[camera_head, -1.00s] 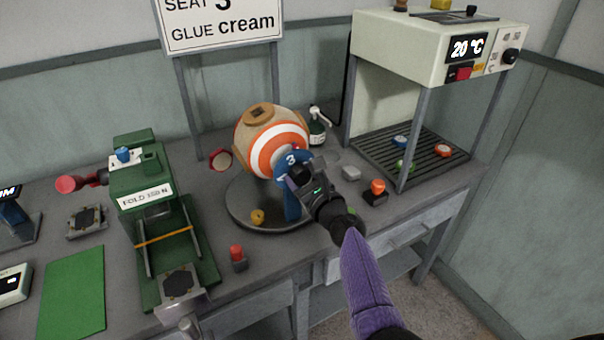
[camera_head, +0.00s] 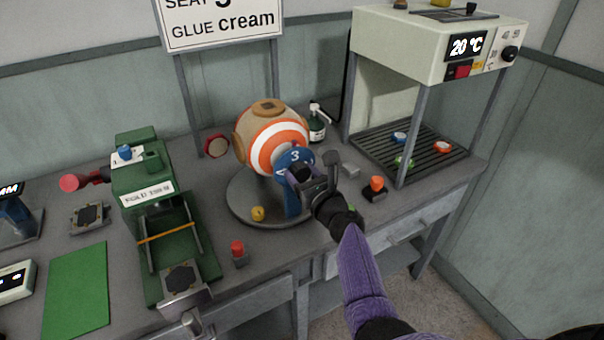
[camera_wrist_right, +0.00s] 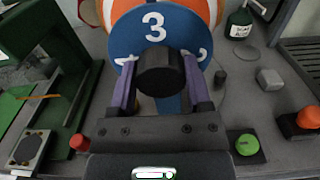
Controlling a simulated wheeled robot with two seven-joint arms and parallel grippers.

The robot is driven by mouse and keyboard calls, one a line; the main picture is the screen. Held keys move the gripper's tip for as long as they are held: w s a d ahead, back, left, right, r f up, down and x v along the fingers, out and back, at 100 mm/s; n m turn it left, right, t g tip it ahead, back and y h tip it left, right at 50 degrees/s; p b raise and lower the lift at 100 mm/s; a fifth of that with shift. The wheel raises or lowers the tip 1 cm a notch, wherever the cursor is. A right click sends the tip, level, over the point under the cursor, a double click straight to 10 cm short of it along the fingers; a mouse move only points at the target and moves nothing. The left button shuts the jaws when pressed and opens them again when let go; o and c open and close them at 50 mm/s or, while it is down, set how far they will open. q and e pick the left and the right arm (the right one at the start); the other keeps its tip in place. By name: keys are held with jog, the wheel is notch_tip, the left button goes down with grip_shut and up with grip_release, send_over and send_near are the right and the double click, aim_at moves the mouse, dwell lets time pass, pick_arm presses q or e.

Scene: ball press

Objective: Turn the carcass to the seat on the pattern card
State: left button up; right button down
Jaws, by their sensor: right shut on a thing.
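The carcass (camera_head: 246,135) is a tan ball with orange and white rings, on a round grey stand (camera_head: 240,212). A blue dial (camera_head: 284,160) at its front shows a white 3 near the top; the dial also shows in the right wrist view (camera_wrist_right: 180,22), with other marks partly hidden lower down. My right gripper (camera_head: 303,174) is shut on the black knob (camera_wrist_right: 158,72) in front of the dial, its purple fingers on either side. The pattern card (camera_head: 220,30) reads "GLUE cream" below a cropped "SEAT" line with a partly cut digit. My left gripper is out of view.
A green press (camera_head: 145,180) stands left of the carcass. A heater box (camera_head: 425,45) reading 20 °C stands over a rack (camera_head: 425,168) at the right. An orange button (camera_head: 376,184), a red button (camera_head: 237,247) and a dark bottle (camera_head: 316,128) are close to the stand.

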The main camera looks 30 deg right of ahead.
jog(key=shift+f, duration=0.1)
grip_release()
jog(key=shift+s, duration=0.1)
jog(key=s+p, duration=0.3)
jog(key=s, duration=0.6)
jog(key=shift+s+d, duration=0.15)
jog(key=shift+s, duration=0.2)
